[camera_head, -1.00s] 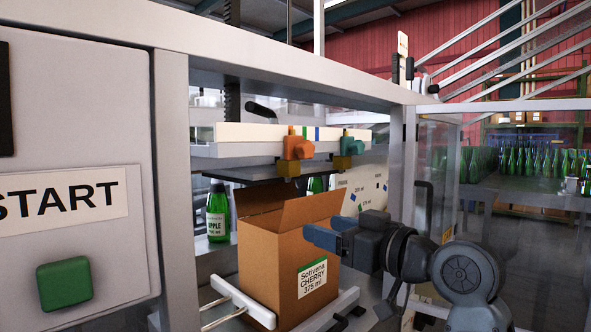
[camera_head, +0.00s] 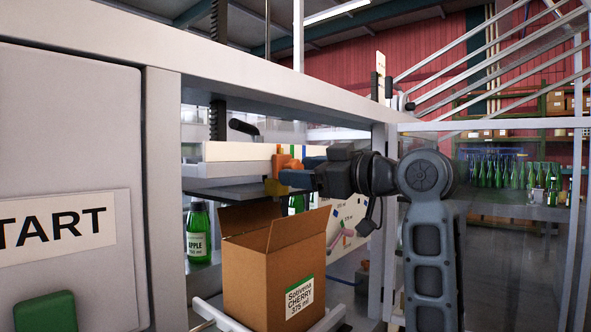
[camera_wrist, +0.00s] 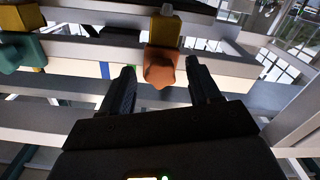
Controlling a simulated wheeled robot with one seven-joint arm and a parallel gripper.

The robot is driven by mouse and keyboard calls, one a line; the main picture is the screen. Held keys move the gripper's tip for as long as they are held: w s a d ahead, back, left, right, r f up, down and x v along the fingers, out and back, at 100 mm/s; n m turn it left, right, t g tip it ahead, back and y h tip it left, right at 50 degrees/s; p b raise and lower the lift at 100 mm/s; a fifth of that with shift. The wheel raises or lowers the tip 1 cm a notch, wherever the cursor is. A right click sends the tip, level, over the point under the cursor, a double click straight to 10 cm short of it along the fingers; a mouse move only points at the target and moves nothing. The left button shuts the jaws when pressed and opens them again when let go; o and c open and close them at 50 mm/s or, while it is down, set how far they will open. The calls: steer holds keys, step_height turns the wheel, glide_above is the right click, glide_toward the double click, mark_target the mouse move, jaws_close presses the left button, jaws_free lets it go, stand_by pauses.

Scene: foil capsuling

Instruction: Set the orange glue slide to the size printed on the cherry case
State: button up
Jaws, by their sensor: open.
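The orange glue slide (camera_head: 287,161) sits on the pale rail (camera_head: 238,152) above the case; in the wrist view its orange knob (camera_wrist: 160,68) lies between my fingertips. My gripper (camera_head: 300,172) is open, one finger on each side of the knob; contact is not clear. A green slide (camera_wrist: 18,52) is farther left in the wrist view and hidden behind my gripper in the head view. Blue and green marks (camera_wrist: 110,70) show on the rail. The open cardboard case (camera_head: 252,268) below bears a label (camera_head: 299,297) reading "CHERRY 375 ml".
A panel with a START label (camera_head: 60,230) and green button (camera_head: 42,312) stands at the left. A green bottle (camera_head: 198,235) labelled APPLE stands behind the case. A machine post (camera_head: 384,215) and a white size chart (camera_head: 345,215) are near my arm.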

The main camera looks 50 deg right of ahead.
steer(key=shift+w, duration=1.05)
steer(key=c, duration=1.1)
steer(key=d, duration=0.4)
steer(key=o, duration=1.1)
